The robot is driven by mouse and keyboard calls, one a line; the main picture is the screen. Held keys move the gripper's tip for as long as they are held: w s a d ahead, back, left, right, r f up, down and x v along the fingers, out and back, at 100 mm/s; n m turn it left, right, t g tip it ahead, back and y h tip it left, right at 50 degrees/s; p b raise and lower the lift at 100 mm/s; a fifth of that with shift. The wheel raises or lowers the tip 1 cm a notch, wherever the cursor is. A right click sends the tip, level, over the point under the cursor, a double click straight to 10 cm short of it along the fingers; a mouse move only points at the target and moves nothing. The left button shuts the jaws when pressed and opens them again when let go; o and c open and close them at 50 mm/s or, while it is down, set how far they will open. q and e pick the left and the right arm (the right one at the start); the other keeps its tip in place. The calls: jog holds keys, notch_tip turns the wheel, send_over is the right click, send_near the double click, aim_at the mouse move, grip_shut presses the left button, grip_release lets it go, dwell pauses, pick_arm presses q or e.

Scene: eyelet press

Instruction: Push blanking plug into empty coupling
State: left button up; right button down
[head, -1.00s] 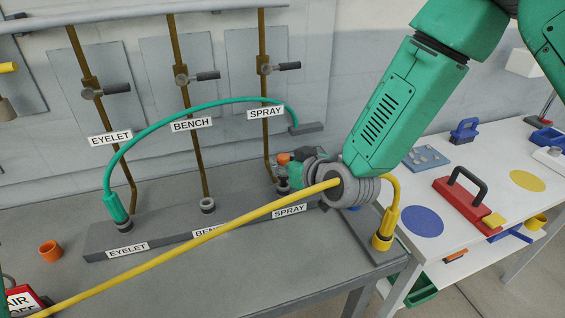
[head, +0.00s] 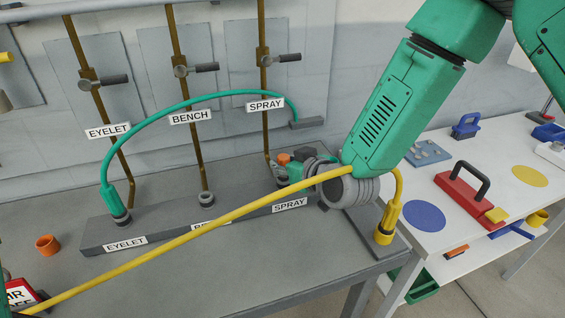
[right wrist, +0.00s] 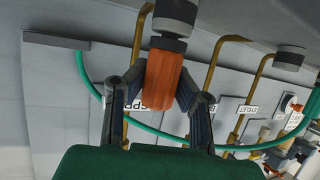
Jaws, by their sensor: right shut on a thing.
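My right gripper (head: 287,168) is at the SPRAY end of the grey coupling block (head: 165,230). It is shut on an orange blanking plug (right wrist: 164,80), whose small orange end (head: 284,158) shows in the head view. In the right wrist view the plug's far end meets the dark ring of a grey coupling (right wrist: 174,15). The two are in line and look touching; how deep the plug sits is hidden. The BENCH coupling (head: 206,197) stands open. A green hose (head: 110,196) is on the EYELET coupling. My left gripper is not in view.
A yellow hose (head: 150,253) crosses in front of the block and passes by my right wrist to a yellow fitting (head: 384,236). An orange cup-like piece (head: 47,245) stands on the bench at left. A red sign (head: 20,296) is at the lower left. A white table (head: 460,240) is at right.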

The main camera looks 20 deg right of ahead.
jog(key=shift+f, duration=0.2)
jog(key=c, duration=1.3)
grip_release()
jog(key=shift+r, duration=0.1)
jog(key=shift+r+p, duration=1.95)
jog(key=shift+r, duration=0.55)
